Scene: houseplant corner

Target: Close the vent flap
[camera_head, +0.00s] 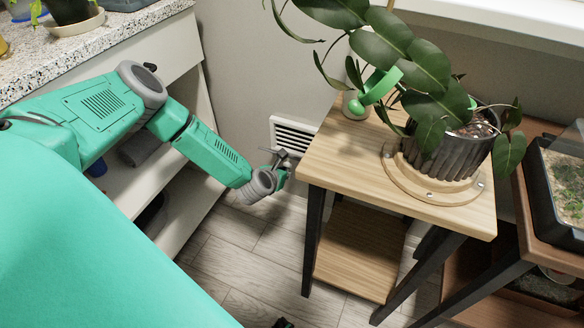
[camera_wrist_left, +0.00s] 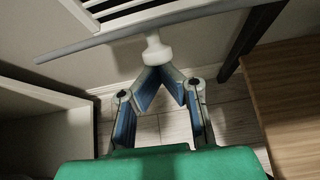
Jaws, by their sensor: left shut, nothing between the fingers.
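The white vent (camera_head: 292,135) with dark slots is low on the wall, left of the wooden plant stand. In the left wrist view its slats (camera_wrist_left: 112,10) show at the top. The grey flap (camera_wrist_left: 215,18) crosses below them, seen nearly edge-on, and appears to stand out from the slats. A white knob (camera_wrist_left: 156,48) sticks out from the flap. My left gripper (camera_head: 281,162) is in front of the vent's lower part. In the left wrist view the gripper (camera_wrist_left: 159,72) is shut and empty, its fingertips at the knob's end; I cannot tell whether they touch.
The wooden plant stand (camera_head: 350,172) is close to the right of my left gripper, bearing a dark pot (camera_head: 448,148) with a leafy plant and a green watering can (camera_head: 380,86). A white shelf unit (camera_head: 187,205) stands left. Floor (camera_head: 262,255) between them is clear.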

